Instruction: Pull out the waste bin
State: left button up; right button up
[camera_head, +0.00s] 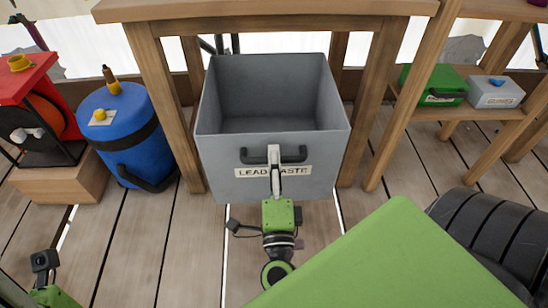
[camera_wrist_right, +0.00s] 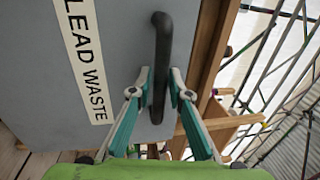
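The waste bin (camera_head: 222,165) is a grey open-topped box labelled "LEAD WASTE", standing between the legs of a wooden table. Its open top shows in front of the tabletop edge, and its inside looks empty. A dark bar handle (camera_head: 293,154) is on its front face. My right gripper (camera_head: 275,158) is at the handle's middle. In the right wrist view its fingers (camera_wrist_right: 160,82) close in on both sides of the handle (camera_wrist_right: 162,55), beside the grey front (camera_wrist_right: 40,80). Part of my left gripper (camera_head: 45,268) shows at the lower left, away from the bin.
The wooden table (camera_head: 260,8) stands over the bin's back. A blue drum (camera_head: 130,130) and a red machine on a wooden block (camera_head: 60,180) are at left. A green case (camera_head: 435,85) and grey box (camera_head: 495,92) sit on a right shelf. Plank floor lies clear in front.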

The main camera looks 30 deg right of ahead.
jog(key=v, duration=1.2)
jog(key=shift+a, duration=0.1)
dwell(0.4)
